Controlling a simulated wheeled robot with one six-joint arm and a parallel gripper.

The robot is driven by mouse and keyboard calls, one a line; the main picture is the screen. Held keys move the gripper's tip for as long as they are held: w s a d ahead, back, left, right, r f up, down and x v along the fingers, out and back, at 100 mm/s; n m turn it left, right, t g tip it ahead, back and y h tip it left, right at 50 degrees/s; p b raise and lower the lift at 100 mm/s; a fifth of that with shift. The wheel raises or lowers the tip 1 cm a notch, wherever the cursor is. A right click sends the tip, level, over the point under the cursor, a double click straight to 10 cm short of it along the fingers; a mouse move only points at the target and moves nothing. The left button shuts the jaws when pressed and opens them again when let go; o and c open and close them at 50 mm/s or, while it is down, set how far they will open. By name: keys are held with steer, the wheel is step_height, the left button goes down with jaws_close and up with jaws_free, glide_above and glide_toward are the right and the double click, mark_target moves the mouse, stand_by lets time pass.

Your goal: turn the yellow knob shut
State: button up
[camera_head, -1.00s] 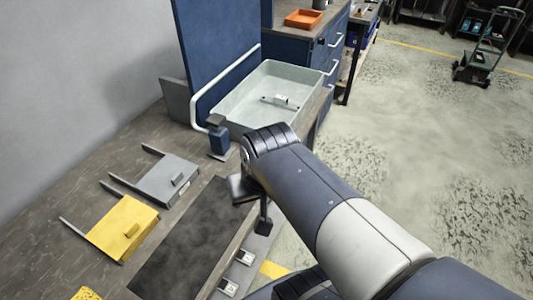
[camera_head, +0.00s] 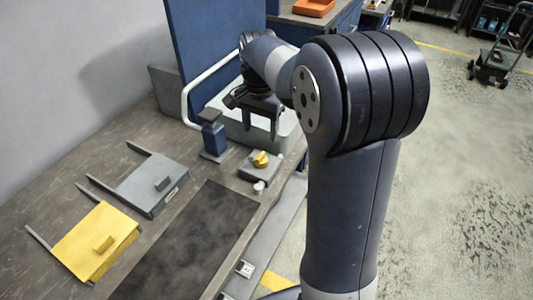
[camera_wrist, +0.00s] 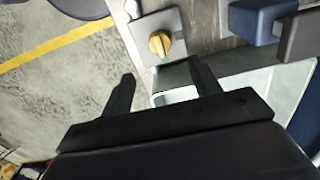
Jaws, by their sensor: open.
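The yellow knob (camera_head: 261,159) sits on a small grey box (camera_head: 251,171) near the workbench's right edge. In the wrist view the knob (camera_wrist: 160,44) is a round dial with a raised grip bar, on the box's pale plate (camera_wrist: 178,22). My gripper (camera_head: 262,133) is above and behind the knob in the head view, over the near end of the grey bin. In the wrist view my gripper (camera_wrist: 163,84) has its two dark fingers spread, with nothing between them. The knob lies beyond the fingertips, not touched.
A grey drawer-like piece (camera_head: 150,190) and a yellow one (camera_head: 88,250) lie left of a dark mat (camera_head: 190,245).

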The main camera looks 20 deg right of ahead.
mark_target(261, 155)
step_height(261, 155, down, 10)
steer(key=shift+f, duration=0.1)
steer(key=shift+c, duration=0.2)
steer(key=c, duration=0.9)
steer(key=shift+c, duration=0.2)
